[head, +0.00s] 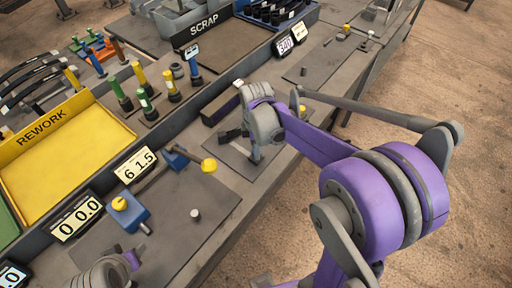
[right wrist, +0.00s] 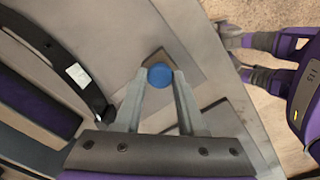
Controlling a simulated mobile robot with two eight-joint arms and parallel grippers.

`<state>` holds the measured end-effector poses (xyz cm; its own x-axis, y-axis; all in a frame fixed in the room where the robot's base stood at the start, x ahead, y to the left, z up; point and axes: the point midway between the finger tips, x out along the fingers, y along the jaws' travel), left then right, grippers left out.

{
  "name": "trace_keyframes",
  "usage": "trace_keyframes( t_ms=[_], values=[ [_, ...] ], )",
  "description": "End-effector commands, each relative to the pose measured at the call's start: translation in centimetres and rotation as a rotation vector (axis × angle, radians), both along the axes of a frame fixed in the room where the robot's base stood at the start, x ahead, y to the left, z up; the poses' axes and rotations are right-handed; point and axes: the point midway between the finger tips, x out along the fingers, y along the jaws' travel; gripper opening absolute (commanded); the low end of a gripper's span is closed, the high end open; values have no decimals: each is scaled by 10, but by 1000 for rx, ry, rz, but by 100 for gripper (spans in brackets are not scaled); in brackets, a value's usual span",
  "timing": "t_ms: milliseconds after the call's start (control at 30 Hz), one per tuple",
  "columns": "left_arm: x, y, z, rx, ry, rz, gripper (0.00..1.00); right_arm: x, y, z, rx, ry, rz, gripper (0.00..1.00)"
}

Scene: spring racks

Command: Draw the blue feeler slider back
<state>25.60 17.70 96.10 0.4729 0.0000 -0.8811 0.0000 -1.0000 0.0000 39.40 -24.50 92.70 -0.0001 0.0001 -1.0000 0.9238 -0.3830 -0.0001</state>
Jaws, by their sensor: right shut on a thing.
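The blue feeler slider (right wrist: 160,75) shows in the right wrist view as a round blue knob over a grey plate. My right gripper (right wrist: 160,82) is shut on it, with one finger on each side. Part of my left arm shows at the bottom left of the head view. Its fingers cannot be made out clearly.
A yellow REWORK tray (head: 70,140) lies at the left and a SCRAP bin (head: 203,30) at the back. Blue fixtures with yellow knobs (head: 209,165) stand left of my right gripper, beside number displays (head: 135,165). A curved black strip (right wrist: 65,65) lies left of my right fingers.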

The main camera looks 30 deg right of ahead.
Motion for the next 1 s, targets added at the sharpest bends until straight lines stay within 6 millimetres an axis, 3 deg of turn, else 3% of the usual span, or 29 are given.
trace_keyframes(
  t_ms=[200,433,467,600,1000],
  values=[
    [-3,0,-7,0,5,0,50,-17,-7,-1,-2,1,0,0],
    [-2,0,-6,0,4,0,50,-18,-8,0,-3,4,0,0],
    [-2,0,-6,0,4,0,50,-18,-8,0,-3,4,-1,41],
    [-2,0,-6,0,5,0,50,-18,-8,0,-2,4,-1,66],
    [-2,0,-5,0,4,0,50,-17,-7,7,-1,0,0,69]
  ],
)
